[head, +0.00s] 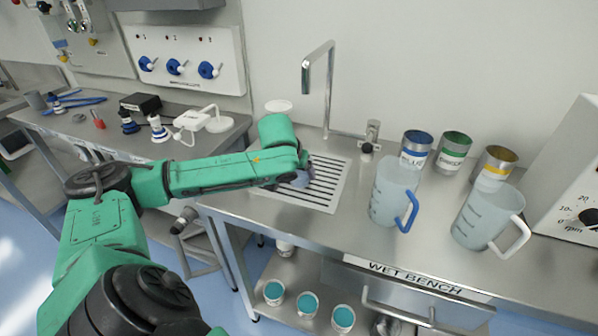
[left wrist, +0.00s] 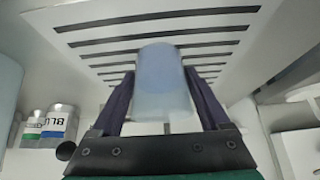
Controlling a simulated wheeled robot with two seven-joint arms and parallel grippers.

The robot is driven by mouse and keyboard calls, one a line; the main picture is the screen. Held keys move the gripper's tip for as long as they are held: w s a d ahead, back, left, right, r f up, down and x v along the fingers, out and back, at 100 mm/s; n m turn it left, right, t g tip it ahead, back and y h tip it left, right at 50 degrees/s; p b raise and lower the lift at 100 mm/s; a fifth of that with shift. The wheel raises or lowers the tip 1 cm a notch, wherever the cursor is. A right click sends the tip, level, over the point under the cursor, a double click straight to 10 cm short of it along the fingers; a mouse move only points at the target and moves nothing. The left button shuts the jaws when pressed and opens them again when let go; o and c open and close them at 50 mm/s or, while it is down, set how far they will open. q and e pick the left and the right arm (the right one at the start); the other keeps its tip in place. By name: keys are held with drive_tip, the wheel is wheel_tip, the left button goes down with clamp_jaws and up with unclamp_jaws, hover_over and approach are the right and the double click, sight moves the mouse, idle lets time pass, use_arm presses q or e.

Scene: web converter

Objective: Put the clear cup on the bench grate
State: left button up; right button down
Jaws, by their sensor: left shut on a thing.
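The clear cup (left wrist: 163,85) is a bluish translucent cup between the fingers of my left gripper (left wrist: 165,92) in the left wrist view. The gripper is shut on it. In the head view my left gripper (head: 302,176) is over the bench grate (head: 322,190), a white plate with dark slots beside the tap. The slots of the grate (left wrist: 200,42) fill the upper part of the left wrist view behind the cup. I cannot tell whether the cup touches the grate. My right gripper is not in view.
A tall metal tap (head: 328,90) stands behind the grate. A jug with a blue handle (head: 393,192) stands to its right, then a jug with a white handle (head: 482,218). Three labelled cans, such as the green-banded one (head: 452,150), stand behind them.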

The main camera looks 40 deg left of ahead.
use_arm(q)
drive_tip(key=shift+s, duration=0.1)
drive_tip(key=o, duration=1.5)
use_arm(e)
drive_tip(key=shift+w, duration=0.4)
use_arm(q)
drive_tip(key=shift+s+r, duration=0.1)
drive_tip(key=shift+r, duration=0.25)
drive_tip(key=v, duration=1.1)
drive_tip(key=shift+s+d+r+b, duration=0.1)
drive_tip(key=shift+s+r+b, duration=0.1)
drive_tip(key=shift+b, duration=0.2)
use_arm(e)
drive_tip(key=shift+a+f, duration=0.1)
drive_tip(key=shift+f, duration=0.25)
use_arm(q)
drive_tip(key=shift+f, duration=0.1)
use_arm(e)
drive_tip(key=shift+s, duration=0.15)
